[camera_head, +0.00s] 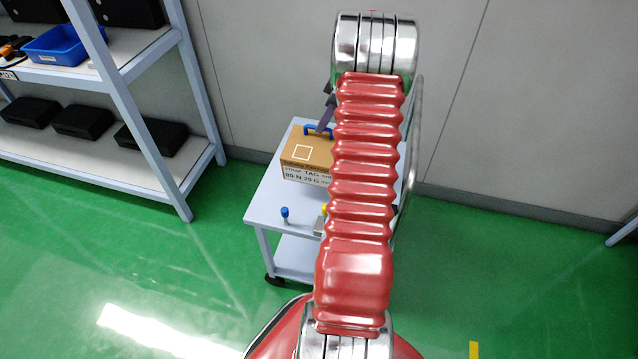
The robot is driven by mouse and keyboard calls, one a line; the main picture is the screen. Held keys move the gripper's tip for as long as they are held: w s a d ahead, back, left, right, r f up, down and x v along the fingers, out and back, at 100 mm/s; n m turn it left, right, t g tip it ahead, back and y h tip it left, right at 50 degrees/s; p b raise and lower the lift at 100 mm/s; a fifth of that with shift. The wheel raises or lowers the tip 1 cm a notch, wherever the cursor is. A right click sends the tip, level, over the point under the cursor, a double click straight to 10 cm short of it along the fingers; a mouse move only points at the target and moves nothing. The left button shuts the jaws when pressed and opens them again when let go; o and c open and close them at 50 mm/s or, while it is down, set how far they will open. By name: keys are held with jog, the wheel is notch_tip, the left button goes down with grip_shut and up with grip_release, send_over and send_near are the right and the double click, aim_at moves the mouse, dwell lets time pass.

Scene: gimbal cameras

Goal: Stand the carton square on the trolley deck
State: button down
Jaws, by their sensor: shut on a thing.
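The cardboard carton (308,152) has a blue handle strap on top and a printed label on its front side. It is at the trolley deck (263,207), towards the back, and looks upright. My arm hides its right part, and I cannot tell whether its base fully touches the deck. My gripper (323,127) is shut on the carton's blue handle (313,129), partly hidden behind my red arm.
A blue-capped item (285,212) and a partly hidden yellow-topped item (325,208) stand on the deck's front part. A shelf rack (150,95) with a blue bin (64,45) and black boxes stands at left. A grey wall is behind; green floor is clear in front.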

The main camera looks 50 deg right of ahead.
aim_at(324, 137)
jog(key=shift+f, duration=3.2)
jog(key=shift+s+f, duration=0.1)
jog(key=shift+f, duration=1.85)
jog(key=c, duration=2.2)
grip_release()
jog(key=shift+f, duration=0.1)
jog(key=o, duration=0.4)
jog(key=shift+r, duration=0.2)
jog(key=shift+r, duration=0.1)
jog(key=v, duration=1.2)
